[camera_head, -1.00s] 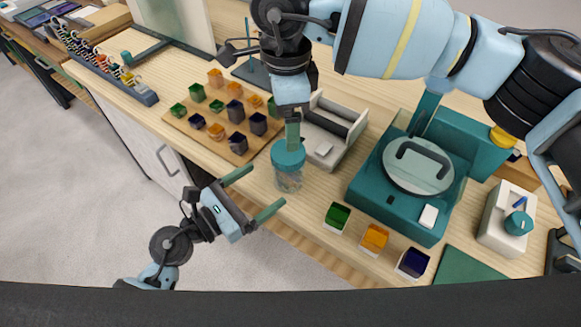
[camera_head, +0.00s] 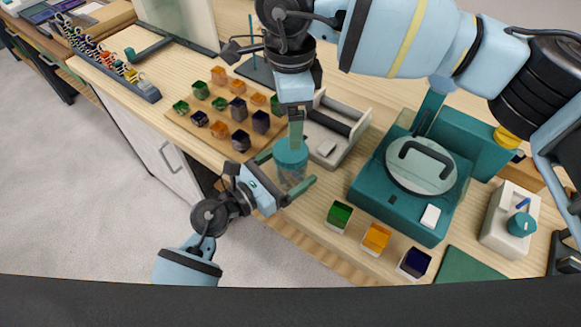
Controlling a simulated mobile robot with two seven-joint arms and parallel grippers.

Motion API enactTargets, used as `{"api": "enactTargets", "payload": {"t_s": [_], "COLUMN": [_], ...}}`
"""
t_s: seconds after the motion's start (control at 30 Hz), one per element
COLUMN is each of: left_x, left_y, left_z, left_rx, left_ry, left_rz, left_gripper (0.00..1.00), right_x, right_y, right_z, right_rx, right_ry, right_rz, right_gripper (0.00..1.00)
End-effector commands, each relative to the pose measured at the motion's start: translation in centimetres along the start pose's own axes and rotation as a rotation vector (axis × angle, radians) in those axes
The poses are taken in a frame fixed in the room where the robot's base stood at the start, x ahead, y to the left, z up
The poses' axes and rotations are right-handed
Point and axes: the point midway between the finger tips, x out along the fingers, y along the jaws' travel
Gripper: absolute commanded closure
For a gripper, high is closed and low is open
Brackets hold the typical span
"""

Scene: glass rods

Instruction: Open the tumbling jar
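The tumbling jar (camera_head: 291,177) is a clear cylinder with a teal lid (camera_head: 291,155), upright near the table's front edge. Its contents are hard to make out. My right gripper (camera_head: 296,138) comes down from above with its fingers at the lid. From this angle I cannot tell whether they are closed on it. My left gripper (camera_head: 287,172) is open, its two teal fingers spread on either side of the jar's body. I cannot tell whether they touch the glass.
A wooden board (camera_head: 225,128) with several coloured cubes lies left of the jar. A grey tray with a roller (camera_head: 336,128) stands behind it. A teal machine with a round lid (camera_head: 418,167) is at right. Three cubes (camera_head: 376,238) sit along the front edge.

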Motion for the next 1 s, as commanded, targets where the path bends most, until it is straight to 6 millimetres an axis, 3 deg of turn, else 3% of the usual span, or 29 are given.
{"api": "enactTargets", "payload": {"t_s": [0.07, 0.63, 0.77, 1.0], "left_x": [-0.01, -0.04, -0.04, -0.04], "left_y": [0.00, 0.01, 0.01, 0.02], "left_z": [0.01, 0.01, 0.01, 0.00], "left_rx": [0.000, 0.000, 0.000, 0.000], "left_ry": [0.000, 0.000, 0.000, 0.000], "left_rz": [0.000, 0.000, 0.000, 0.000], "left_gripper": [0.23, 0.98, 1.00, 1.00], "right_x": [0.00, 0.00, 0.01, 0.03], "right_y": [0.00, 0.00, 0.00, 0.02], "right_z": [0.01, 0.01, 0.02, 0.03], "right_rx": [0.000, 0.023, 0.121, 0.482], "right_ry": [0.000, 0.000, 0.000, 0.000], "right_rz": [0.000, 0.000, 0.000, 0.000], "right_gripper": [0.19, 0.19, 0.19, 0.19]}}
